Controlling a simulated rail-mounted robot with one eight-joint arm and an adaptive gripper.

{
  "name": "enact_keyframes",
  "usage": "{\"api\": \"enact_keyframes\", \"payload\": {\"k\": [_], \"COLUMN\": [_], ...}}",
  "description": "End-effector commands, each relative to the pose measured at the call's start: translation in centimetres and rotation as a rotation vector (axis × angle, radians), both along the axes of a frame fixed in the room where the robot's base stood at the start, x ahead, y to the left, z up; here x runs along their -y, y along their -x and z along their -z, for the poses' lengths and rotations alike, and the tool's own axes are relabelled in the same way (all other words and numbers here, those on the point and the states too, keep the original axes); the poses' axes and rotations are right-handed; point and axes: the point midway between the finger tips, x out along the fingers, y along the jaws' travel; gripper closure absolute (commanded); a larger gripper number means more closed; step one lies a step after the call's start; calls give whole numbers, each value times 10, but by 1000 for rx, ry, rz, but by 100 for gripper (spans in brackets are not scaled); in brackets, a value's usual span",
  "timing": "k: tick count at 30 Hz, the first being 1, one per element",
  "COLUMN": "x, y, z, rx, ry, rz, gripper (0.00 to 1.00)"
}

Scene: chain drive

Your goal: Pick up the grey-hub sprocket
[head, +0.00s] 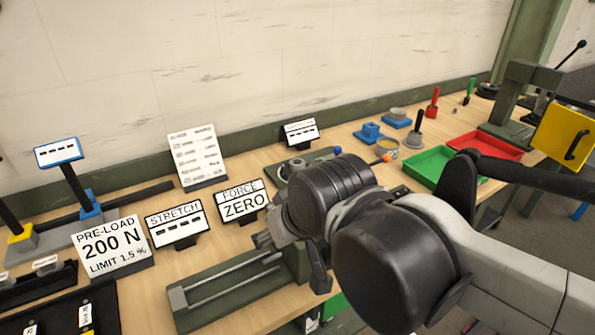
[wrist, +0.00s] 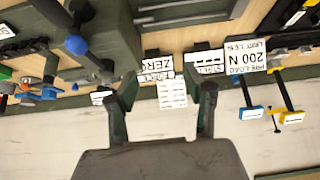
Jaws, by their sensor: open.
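I cannot make out a grey-hub sprocket for certain in either view. In the head view a round grey part (head: 397,114) sits on a blue block at the back of the bench, too small to identify. My gripper (wrist: 168,86) shows in the wrist view with its two fingers spread wide and nothing between them; the bench signs appear beyond. In the head view my dark wrist and arm hide most of the gripper and part of the bench.
A green tray (head: 440,166) and a red tray (head: 487,146) lie at the right. A PRE-LOAD sign (head: 113,247), a STRETCH sign (head: 177,224) and a FORCE sign (head: 243,202) stand at the left. A green-grey rail fixture (head: 225,288) lies along the front. The wall bounds the back.

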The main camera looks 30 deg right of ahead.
Motion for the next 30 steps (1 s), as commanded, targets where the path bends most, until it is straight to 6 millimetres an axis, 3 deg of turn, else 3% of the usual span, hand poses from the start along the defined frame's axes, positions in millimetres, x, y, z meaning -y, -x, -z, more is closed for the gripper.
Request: {"api": "enact_keyframes", "payload": {"k": [3,8,18,23,30], "x": [0,0,1,7,23], "y": [0,0,-5,-29,-87], "z": [0,0,-4,-24,-57], "rx": [0,0,-7,-40,-116], "ry": [0,0,7,40,109], "rz": [0,0,-7,-39,-123], "gripper": [54,35,35,35,35]}}
